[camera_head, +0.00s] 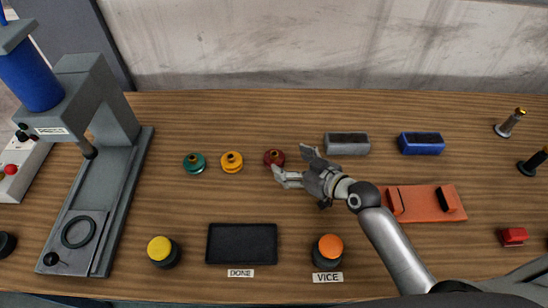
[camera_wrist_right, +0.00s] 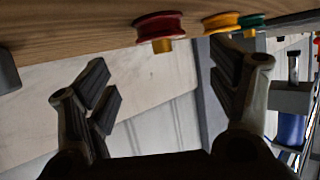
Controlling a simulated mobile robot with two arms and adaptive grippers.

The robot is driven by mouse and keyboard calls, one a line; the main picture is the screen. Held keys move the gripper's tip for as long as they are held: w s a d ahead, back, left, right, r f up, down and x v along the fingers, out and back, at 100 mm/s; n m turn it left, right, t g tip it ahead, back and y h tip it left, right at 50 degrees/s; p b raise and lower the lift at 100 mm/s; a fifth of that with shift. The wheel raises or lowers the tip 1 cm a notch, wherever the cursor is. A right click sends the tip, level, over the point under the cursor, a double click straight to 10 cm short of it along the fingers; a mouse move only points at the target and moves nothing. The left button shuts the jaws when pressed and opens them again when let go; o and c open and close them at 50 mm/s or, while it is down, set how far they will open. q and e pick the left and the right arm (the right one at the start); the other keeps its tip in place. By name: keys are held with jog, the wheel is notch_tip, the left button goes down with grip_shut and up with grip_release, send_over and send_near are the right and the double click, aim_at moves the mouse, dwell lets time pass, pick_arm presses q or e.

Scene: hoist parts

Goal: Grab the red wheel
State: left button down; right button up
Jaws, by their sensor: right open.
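The red wheel (camera_head: 274,157) lies on the wooden table, at the right end of a row with a yellow wheel (camera_head: 232,161) and a green wheel (camera_head: 194,163). My right gripper (camera_head: 292,164) is open and empty, just right of the red wheel with its fingers towards it. In the right wrist view, the red wheel (camera_wrist_right: 160,27) shows at the top, beyond the two spread fingers (camera_wrist_right: 165,85) and apart from them. The yellow wheel (camera_wrist_right: 222,21) and green wheel (camera_wrist_right: 251,20) are behind it. My left gripper is not in view.
A grey block (camera_head: 347,143) and a blue block (camera_head: 421,143) stand right of the gripper. An orange vice plate (camera_head: 425,204) lies under my right arm's side. A black tray (camera_head: 242,262) is at the front. A grey press (camera_head: 105,190) stands left.

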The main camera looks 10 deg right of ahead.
aim_at(275, 154)
jog(key=shift+w+a+f, duration=0.2)
jog(key=shift+w+a, duration=0.05)
jog(key=shift+w, duration=0.2)
jog(key=shift+w+a+p, duration=0.15)
jog(key=shift+w+p, duration=0.1)
jog(key=shift+p, duration=0.05)
jog(key=p+x, duration=0.1)
jog(key=x, duration=0.2)
jog(key=shift+a+r, duration=0.15)
jog(key=shift+a, duration=0.05)
jog(key=shift+w+a+f, duration=0.3)
jog(key=shift+w+f, duration=0.05)
jog(key=shift+w, duration=0.2)
jog(key=c, duration=1.4)
jog(key=shift+r, duration=0.1)
jog(key=shift+c, duration=0.7)
jog(key=shift+r, duration=0.15)
